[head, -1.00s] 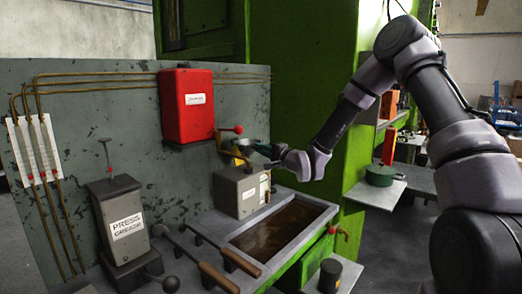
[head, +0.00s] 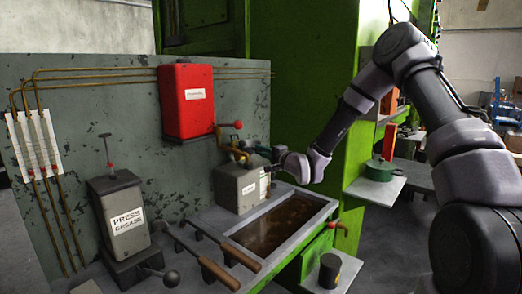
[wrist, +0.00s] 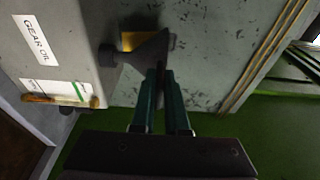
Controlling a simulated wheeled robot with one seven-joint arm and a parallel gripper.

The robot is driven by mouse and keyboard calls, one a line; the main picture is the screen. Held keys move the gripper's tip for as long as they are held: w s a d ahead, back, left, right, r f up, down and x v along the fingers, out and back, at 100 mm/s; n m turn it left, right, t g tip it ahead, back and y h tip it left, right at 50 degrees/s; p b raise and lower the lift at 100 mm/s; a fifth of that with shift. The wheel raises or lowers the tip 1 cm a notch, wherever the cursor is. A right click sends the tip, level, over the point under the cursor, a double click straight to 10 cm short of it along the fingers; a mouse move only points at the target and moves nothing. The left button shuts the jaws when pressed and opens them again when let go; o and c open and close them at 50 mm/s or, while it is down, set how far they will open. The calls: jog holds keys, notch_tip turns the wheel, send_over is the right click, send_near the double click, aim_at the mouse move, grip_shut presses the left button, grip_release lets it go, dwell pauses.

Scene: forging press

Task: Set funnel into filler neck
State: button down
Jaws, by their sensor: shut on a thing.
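The funnel (wrist: 148,51) is a dark grey cone in the wrist view. Its narrow end points at the dark filler neck (wrist: 107,56) on the top of the gear oil box (wrist: 55,45). The two overlap or touch there; I cannot tell how deep the spout sits. My gripper (wrist: 160,80) has green fingers shut on the funnel's edge or tab. In the head view, my gripper (head: 270,154) is just above the right side of the grey box (head: 241,188). The funnel is small and dark there, and the neck is hard to make out.
A brass pipe with a red knob (head: 238,125) hangs from the red tank (head: 187,103) close above the box. An oil-filled tray (head: 325,208) lies in front, with levers (head: 228,257) at its left. The green press column (head: 310,90) stands behind.

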jog(key=shift+f, duration=1.05)
jog(key=c, duration=0.8)
grip_release()
jog(key=shift+c, duration=0.2)
jog(key=shift+d, duration=0.1)
jog(key=v, duration=1)
jog(key=shift+s+d, duration=0.15)
jog(key=shift+s, duration=0.15)
